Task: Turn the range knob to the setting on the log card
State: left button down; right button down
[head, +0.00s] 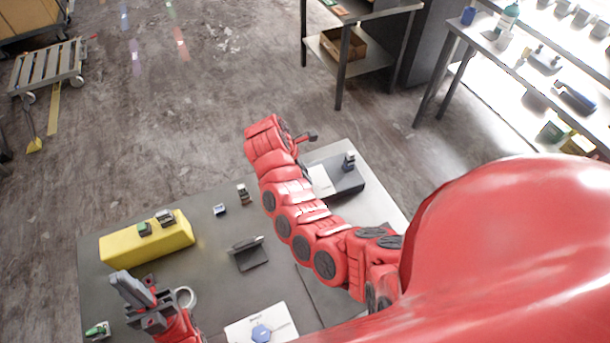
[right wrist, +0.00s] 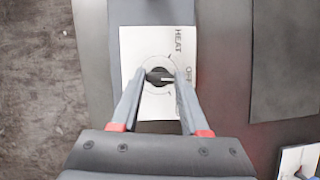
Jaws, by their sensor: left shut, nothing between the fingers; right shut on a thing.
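The range knob (right wrist: 160,77) is a black round knob with a pale pointer line on a white dial plate (right wrist: 133,50). The plate reads HEAT and OFF. The pointer points right in this view, towards the OFF side. My right gripper (right wrist: 157,79) is shut on the knob, a finger on each side. In the head view my right arm covers the knob, and the dial plate (head: 322,180) shows partly beside it. A white card with a blue hexagon (head: 262,332) lies at the front; its writing is unreadable. My left gripper (head: 134,287) is shut and empty, low at the left.
A yellow block (head: 147,243) with small items on it stands at the left of the table. A black stand (head: 248,254) and small parts (head: 220,209) lie in the middle. A ring (head: 186,297) is beside my left gripper. Shelves stand beyond, at the right.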

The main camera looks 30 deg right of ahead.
jog(key=shift+w+f+m+b, duration=0.1)
jog(key=shift+w+m+b, duration=0.05)
jog(key=shift+m+b, duration=0.2)
jog(key=shift+d+m+g+b, duration=0.1)
jog(key=shift+m+g+b, duration=0.35)
jog(key=shift+m, duration=0.5)
jog(key=shift+m+g+y, duration=0.5)
jog(key=shift+m+g, duration=0.15)
jog(key=shift+m, duration=1.25)
jog(key=shift+c, duration=2)
grip_release()
